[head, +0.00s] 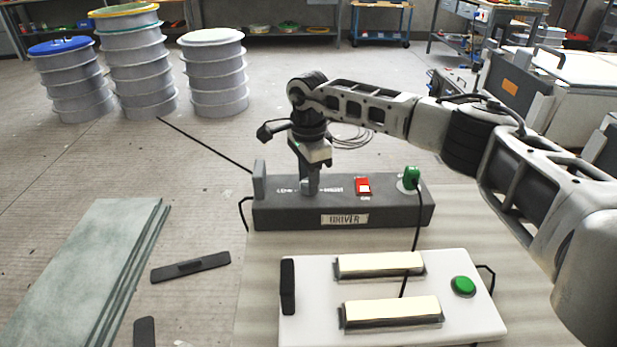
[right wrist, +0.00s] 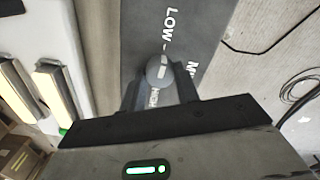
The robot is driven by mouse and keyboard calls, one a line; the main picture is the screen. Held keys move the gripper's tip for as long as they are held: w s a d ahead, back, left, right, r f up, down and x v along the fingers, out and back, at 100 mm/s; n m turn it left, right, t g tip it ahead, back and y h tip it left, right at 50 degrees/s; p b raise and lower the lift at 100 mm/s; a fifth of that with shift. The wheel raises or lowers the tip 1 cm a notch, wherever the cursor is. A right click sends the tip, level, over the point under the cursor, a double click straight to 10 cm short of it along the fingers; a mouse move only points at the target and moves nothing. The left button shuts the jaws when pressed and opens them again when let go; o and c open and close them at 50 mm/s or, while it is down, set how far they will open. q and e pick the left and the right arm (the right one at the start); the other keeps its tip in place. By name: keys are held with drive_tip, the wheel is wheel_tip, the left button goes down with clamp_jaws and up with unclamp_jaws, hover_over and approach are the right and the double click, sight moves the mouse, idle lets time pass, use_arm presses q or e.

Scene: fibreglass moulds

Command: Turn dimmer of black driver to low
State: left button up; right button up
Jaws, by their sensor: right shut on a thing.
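The driver (head: 340,204) is a long dark grey box labelled DRIVER, lying across the middle of the head view. Its dimmer knob is mostly hidden there by my right gripper (head: 310,186), which points down at the box's left part. In the right wrist view the round grey knob (right wrist: 158,68) with a white mark sits between the fingers of my right gripper (right wrist: 159,92). They are shut on it. The word LOW (right wrist: 172,20) is printed beyond the knob, and HIGH (right wrist: 155,97) shows between the fingers. My left gripper is in neither view.
A red switch (head: 363,186) and a green plug (head: 411,178) are on the driver's right part. In front lies a white board (head: 310,322) with two pale lit panels (head: 380,264) and a green button (head: 463,286). Greenish sheets (head: 85,275) lie at left.

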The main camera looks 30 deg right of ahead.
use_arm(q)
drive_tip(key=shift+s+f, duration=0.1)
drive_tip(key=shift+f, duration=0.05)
use_arm(e)
drive_tip(key=shift+n, duration=0.5)
drive_tip(key=o, duration=1)
use_arm(q)
drive_tip(key=shift+p, duration=0.35)
use_arm(e)
wheel_tip(320, 180, up, 16)
drive_tip(key=shift+r, duration=0.1)
